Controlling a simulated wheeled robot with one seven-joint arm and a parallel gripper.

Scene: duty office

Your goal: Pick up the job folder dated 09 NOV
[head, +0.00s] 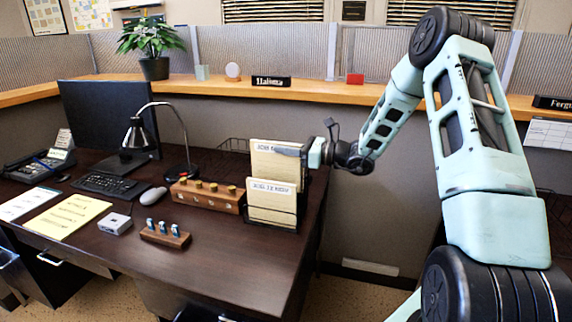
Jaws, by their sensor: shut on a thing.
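A black wire file rack (290,226) stands at the right end of the dark desk. It holds a cream folder at the back (275,172) and another cream folder in front (271,208). The front folder's label seems to read "JOBS 12 NOV", but the print is small. The rear label starts with "JOBS"; its date is partly covered by my gripper. My gripper (292,152) reaches in from the right and is shut on the rear folder near its upper right edge. The rear folder stands upright, higher than the front one; its lower part is hidden.
A wooden block with several knobs (207,196) stands just left of the rack. A smaller stamp holder (165,234), desk lamp (135,135), monitor (105,120) and papers (68,215) lie farther left. A wooden ledge (220,90) runs behind. The front right desktop is clear.

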